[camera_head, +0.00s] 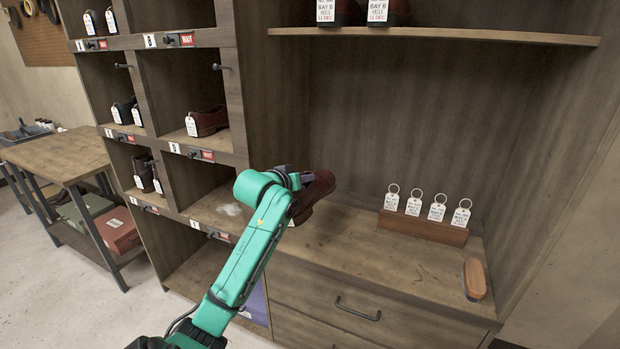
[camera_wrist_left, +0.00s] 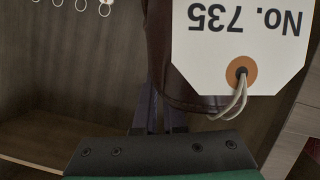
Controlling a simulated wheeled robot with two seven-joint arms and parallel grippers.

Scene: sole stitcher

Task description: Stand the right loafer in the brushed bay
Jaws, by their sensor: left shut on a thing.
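My left gripper (camera_head: 292,181) is shut on a dark red-brown loafer (camera_head: 316,193) and holds it in front of the cabinet, above the counter. In the left wrist view the loafer (camera_wrist_left: 185,95) is between the fingers (camera_wrist_left: 157,122), and its white tag (camera_wrist_left: 240,45) reads No. 735 upside down. A similar single loafer (camera_head: 210,121) with a white tag stands in a cubby up and left. My arm partly hides this bay. My right gripper is not in view.
A wooden block with several key tags (camera_head: 424,231) and a brush (camera_head: 474,280) are on the counter (camera_head: 360,243). Dark shoes stand in other cubbies. Dividers with red signs (camera_head: 208,156) edge the bays. An upper shelf (camera_head: 440,36) holds tagged shoes.

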